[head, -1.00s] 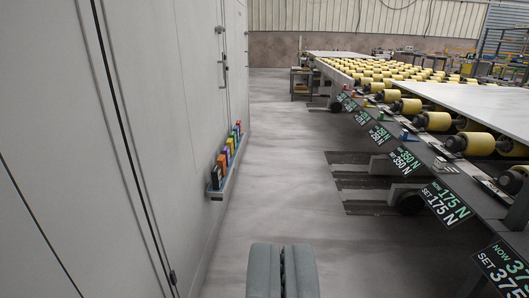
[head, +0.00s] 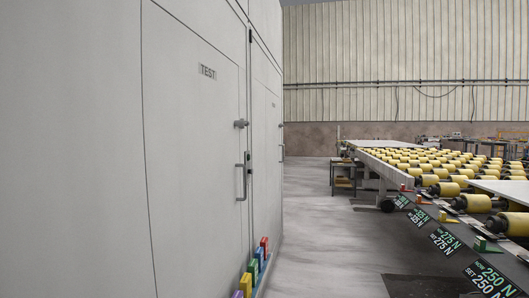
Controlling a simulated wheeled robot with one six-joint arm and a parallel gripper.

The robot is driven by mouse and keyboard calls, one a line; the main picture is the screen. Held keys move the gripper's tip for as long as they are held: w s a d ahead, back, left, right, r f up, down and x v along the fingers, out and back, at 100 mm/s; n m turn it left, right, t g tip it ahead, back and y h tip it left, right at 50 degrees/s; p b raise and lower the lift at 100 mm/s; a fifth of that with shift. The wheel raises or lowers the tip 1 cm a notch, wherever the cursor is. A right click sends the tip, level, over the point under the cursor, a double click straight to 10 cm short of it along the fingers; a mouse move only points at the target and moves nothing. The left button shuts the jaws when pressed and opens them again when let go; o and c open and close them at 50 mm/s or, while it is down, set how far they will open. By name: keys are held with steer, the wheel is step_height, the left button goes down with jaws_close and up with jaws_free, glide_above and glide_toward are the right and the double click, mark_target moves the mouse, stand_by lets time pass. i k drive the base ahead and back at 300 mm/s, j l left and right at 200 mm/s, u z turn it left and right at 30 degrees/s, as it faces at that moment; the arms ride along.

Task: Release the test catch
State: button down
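A grey door (head: 190,150) in the long panelled wall on the left carries a sign (head: 208,71) reading TEST. At the door's right edge a small metal catch (head: 241,124) sticks out. Below it is a vertical pull handle (head: 240,182). The door looks closed, with a thin dark seam around it. I cannot tell from here whether the catch is engaged. My gripper is not in view.
Several coloured blocks (head: 264,246) stand on a low ledge along the wall's foot. A roller conveyor (head: 440,170) with yellow rollers and force signs (head: 444,240) runs along the right. Bare floor (head: 325,220) lies between wall and conveyor.

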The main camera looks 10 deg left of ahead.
mark_target(237, 123)
steer(key=i+u, duration=0.1)
steer(key=i, duration=0.45)
steer(key=i+l+u, duration=0.15)
steer(key=i, duration=0.4)
steer(key=i+l+u, duration=0.1)
steer(key=i, duration=0.5)
steer(key=i+l+u, duration=0.35)
steer(key=i+j, duration=0.1)
